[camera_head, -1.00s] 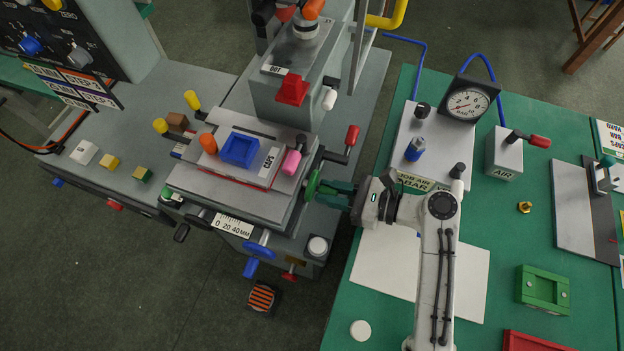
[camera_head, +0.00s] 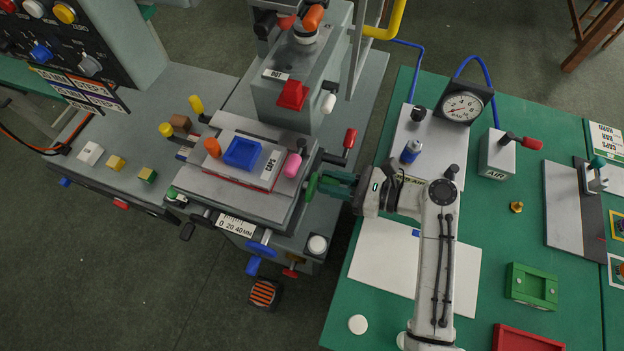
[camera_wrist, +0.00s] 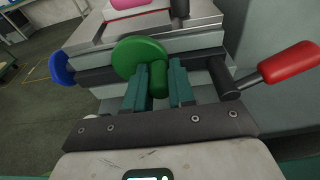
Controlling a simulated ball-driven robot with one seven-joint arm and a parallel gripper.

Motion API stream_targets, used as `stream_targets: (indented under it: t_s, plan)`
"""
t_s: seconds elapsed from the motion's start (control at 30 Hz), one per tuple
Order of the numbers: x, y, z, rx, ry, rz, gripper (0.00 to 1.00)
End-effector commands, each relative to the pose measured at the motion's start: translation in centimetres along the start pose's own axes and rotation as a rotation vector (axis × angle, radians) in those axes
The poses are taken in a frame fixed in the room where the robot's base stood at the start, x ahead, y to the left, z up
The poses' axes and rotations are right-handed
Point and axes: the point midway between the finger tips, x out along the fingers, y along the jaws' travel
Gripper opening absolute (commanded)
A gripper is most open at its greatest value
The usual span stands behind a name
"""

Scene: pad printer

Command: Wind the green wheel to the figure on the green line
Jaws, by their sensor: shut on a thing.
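The green wheel (camera_head: 311,188) is on the right side of the grey machine's slide; it also shows in the wrist view (camera_wrist: 137,57). Its green handle (camera_wrist: 158,80) sticks out towards me. My gripper (camera_head: 326,183) is at the wheel, its two green fingers on either side of the handle in the wrist view (camera_wrist: 159,86), shut on it. A white scale marked 0 20 40 MM (camera_head: 236,225) is on the machine's front. Label cards (camera_head: 80,90) hang on the control cabinet; I cannot make out a green line or its figure.
A lever with a red grip (camera_wrist: 290,62) sticks out just right of my gripper. A blue wheel (camera_head: 260,248) is at the machine's front. The green table (camera_head: 500,235) on the right bears a dial gauge (camera_head: 462,107) and an air valve (camera_head: 497,155).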

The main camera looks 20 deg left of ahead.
Motion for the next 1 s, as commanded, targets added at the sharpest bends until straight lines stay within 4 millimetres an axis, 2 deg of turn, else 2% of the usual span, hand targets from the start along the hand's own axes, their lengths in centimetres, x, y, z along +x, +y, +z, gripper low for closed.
stream_targets:
  t_s: [0.37,0.7,1.0]
  plan:
    - [-0.2,0.5,1.3,0.002,0.001,0.004,0.0]
    - [-0.1,0.7,1.1,0.003,0.002,0.005,0.0]
    - [-0.2,1.8,1.9,0.007,0.004,0.011,0.0]
